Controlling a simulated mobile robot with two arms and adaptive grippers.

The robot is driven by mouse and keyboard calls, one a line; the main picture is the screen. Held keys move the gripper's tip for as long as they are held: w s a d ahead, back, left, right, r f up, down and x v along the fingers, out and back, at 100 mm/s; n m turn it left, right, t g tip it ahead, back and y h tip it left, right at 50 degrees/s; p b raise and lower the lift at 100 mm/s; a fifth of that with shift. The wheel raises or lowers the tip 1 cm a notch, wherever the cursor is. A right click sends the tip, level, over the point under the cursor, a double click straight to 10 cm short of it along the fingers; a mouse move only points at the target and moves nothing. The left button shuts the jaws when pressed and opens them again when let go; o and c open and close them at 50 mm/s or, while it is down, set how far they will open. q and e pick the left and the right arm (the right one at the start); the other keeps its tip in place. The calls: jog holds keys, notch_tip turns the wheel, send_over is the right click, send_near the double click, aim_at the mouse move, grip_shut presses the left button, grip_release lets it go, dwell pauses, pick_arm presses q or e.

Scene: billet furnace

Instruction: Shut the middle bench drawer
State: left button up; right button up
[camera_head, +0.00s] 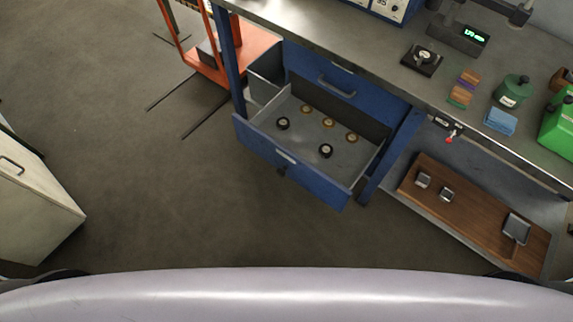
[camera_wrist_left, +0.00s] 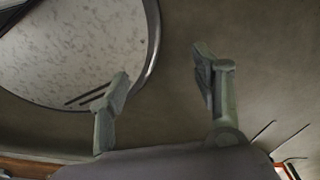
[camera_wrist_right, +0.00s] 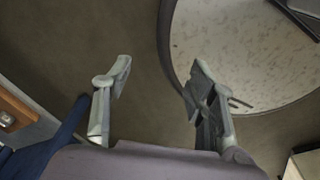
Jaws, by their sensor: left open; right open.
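The open bench drawer (camera_head: 314,184) is pulled far out from the blue bench in the head view. It has a blue front with a pale label and a dark handle (camera_head: 282,171). Several round black and brass-coloured pieces lie on its grey floor. Above it, a blue drawer (camera_head: 320,84) with a bar handle is shut. My left gripper (camera_wrist_left: 161,77) is open and empty in the left wrist view, over bare floor. My right gripper (camera_wrist_right: 162,72) is open and empty in the right wrist view. Neither gripper shows in the head view, and neither touches the drawer.
The benchtop (camera_head: 400,78) holds a scale, blocks and a green container. A low shelf with a wooden board (camera_head: 470,207) is right of the drawer. An orange frame (camera_head: 240,65) stands behind left, and a pale cabinet (camera_head: 35,205) at far left. Floor before the drawer is clear.

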pick_arm(q)
jog(key=shift+s, duration=0.1)
pick_arm(e)
jog(key=shift+w, duration=0.35)
